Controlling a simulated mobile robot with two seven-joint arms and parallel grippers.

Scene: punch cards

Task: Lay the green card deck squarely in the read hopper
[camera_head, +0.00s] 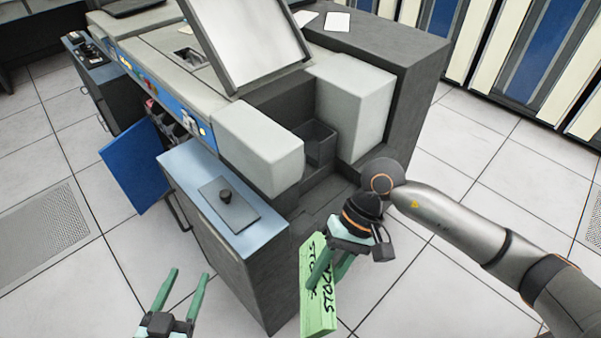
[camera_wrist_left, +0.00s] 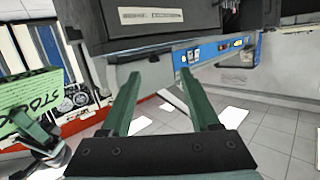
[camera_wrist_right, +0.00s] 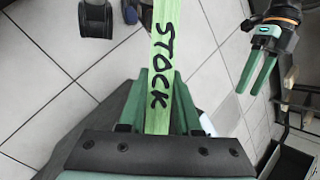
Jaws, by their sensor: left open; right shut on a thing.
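The green card deck (camera_head: 319,318) has black hand lettering, including "STOCK". My right gripper (camera_head: 326,275) is shut on it and holds it in the air, tilted, in front of the machine. In the right wrist view the deck (camera_wrist_right: 162,50) shows edge-on between the fingers. The deck also shows at the left of the left wrist view (camera_wrist_left: 38,100). A dark recess with a small open box (camera_head: 318,143) lies between two pale grey blocks; it looks like the read hopper, but I cannot be certain. My left gripper (camera_head: 188,276) is open and empty, low in the head view.
A blue-topped cabinet (camera_head: 190,165) juts out left of the deck, carrying a dark plate with a black knob (camera_head: 226,200). A blue door (camera_head: 140,165) hangs open further left. The tiled floor (camera_head: 90,285) is free. Tall striped cabinets (camera_head: 540,55) stand at the back right.

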